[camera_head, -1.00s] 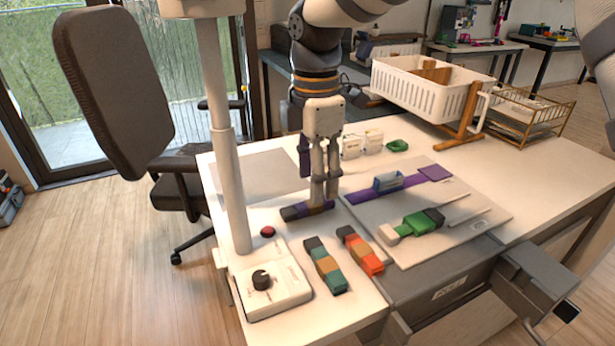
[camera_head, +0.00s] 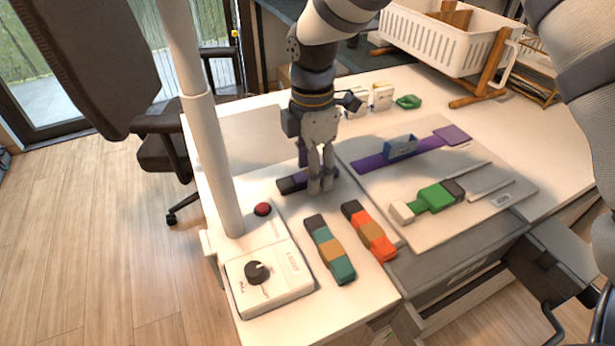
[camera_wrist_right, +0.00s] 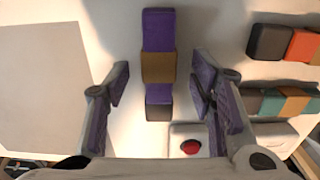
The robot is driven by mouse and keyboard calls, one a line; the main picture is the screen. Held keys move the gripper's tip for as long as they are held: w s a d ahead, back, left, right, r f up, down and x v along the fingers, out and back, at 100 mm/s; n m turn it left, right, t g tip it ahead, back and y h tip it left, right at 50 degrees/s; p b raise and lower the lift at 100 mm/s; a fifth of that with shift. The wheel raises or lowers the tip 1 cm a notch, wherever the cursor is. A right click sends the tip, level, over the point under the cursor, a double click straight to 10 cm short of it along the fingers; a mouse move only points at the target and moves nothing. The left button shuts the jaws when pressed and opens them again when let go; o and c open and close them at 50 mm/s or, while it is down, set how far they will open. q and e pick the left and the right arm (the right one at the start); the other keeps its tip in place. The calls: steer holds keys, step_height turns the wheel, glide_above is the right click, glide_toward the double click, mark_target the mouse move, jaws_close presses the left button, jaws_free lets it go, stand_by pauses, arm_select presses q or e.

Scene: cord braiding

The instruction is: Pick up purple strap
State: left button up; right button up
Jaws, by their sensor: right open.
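The purple strap (camera_head: 293,183) is a short bundle with a dark end and lies on the white table. In the right wrist view its purple length (camera_wrist_right: 158,30), brown band and dark end lie in line between my fingers. My right gripper (camera_head: 321,188) is at the strap, and its fingers hide part of it in the head view. In the right wrist view my right gripper (camera_wrist_right: 165,88) is open, with one finger on each side of the strap and clear gaps beside it. My left gripper is not in view.
A teal strap (camera_head: 330,250) and an orange strap (camera_head: 369,232) lie nearby. A control box (camera_head: 290,277) and red button (camera_head: 263,209) are at the front left. A board (camera_head: 460,220) carries a purple strip (camera_head: 372,163) and a green clamp (camera_head: 436,197). A white basket (camera_head: 440,45) stands behind.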

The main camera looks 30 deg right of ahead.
steer(key=shift+f, duration=0.25)
steer(key=shift+r, duration=0.1)
steer(key=shift+c, duration=0.6)
jaws_close()
